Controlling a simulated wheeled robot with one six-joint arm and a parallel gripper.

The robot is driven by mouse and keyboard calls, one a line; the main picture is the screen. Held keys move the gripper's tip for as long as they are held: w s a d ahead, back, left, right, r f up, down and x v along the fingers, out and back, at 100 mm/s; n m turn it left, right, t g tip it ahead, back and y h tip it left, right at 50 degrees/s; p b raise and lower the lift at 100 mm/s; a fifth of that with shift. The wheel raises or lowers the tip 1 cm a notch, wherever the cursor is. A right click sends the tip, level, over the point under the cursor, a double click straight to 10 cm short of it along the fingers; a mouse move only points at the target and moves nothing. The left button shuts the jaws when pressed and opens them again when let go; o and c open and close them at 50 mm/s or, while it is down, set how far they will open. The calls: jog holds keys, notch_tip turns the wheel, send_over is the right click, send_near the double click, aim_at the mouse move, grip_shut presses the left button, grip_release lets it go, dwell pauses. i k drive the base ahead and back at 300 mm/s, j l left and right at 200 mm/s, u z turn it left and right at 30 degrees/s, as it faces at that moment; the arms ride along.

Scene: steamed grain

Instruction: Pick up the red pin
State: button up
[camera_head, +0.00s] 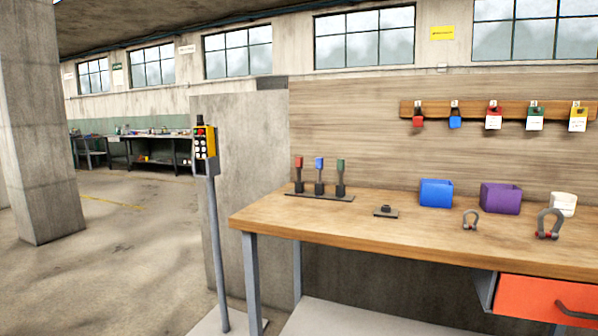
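The red pin (299,163) has a red top and a dark lower part. It stands upright at the left end of a dark narrow base (318,196) on the wooden workbench (400,233). A blue-topped pin (319,164) stands beside it in the middle, and a green-topped pin (341,166) stands at the right end. My gripper is not visible in this view, and the workbench is some distance ahead to the right.
A control pendant (205,142) on a grey post stands left of the bench. A dark fixture (386,211), blue bin (436,193), purple bin (500,198), white cup (563,204) and two shackles (548,224) are on the bench. An orange drawer (545,302) hangs below. Floor at left is open.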

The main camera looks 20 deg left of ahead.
aim_at(298, 159)
jog(key=i+j, duration=0.25)
jog(key=i, duration=0.25)
jog(key=i+j, duration=0.25)
jog(key=i, duration=0.3)
jog(key=i+j+u, duration=0.1)
jog(key=i+j, duration=0.2)
jog(key=i, duration=0.2)
jog(key=i+j, duration=0.2)
jog(key=i, duration=0.3)
jog(key=i+j+u, duration=0.1)
jog(key=i, duration=0.45)
jog(key=j, duration=0.1)
